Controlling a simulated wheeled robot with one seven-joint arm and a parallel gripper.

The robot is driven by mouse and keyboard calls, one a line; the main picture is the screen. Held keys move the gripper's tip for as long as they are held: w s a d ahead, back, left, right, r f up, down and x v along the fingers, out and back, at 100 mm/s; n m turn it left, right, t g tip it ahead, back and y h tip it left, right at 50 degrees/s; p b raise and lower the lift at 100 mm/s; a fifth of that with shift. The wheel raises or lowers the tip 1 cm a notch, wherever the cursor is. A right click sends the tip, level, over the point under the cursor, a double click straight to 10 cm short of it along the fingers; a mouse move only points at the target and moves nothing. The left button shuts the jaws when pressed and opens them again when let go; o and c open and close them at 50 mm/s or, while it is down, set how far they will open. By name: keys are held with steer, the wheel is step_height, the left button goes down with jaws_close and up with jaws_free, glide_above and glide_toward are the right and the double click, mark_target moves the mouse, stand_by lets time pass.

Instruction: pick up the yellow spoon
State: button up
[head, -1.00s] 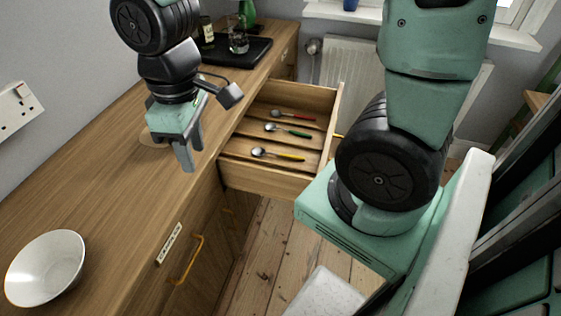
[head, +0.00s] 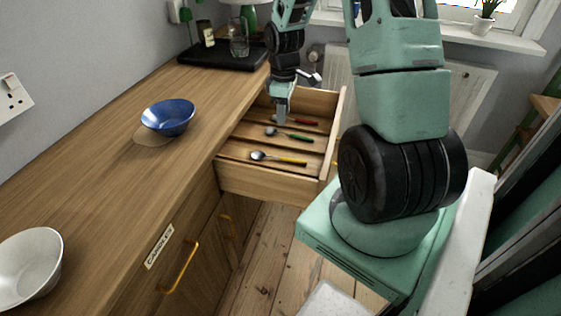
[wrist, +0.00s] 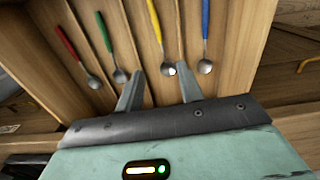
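The yellow spoon (head: 279,158) lies in the open drawer (head: 262,184), with its bowl toward the counter and its yellow handle pointing right. In the wrist view the yellow spoon (wrist: 157,27) lies just beyond my fingertips, its bowl in line with the gap between them. My gripper (wrist: 159,82) is open with nothing between its fingers.
A red spoon (head: 300,121) and a green spoon (head: 293,136) lie behind the yellow one. A blue spoon (wrist: 205,35) shows beside it in the wrist view only. A blue bowl (head: 168,117), a white bowl (head: 30,266) and a black tray (head: 215,54) stand on the counter.

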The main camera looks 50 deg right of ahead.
steer(key=b, duration=0.1)
glide_above(284, 157)
steer(key=f, duration=1.1)
steer(key=shift+a, duration=0.25)
steer(key=shift+d+f+b, duration=0.15)
steer(key=shift+f+b, duration=0.2)
steer(key=shift+f, duration=2.3)
jaws_close()
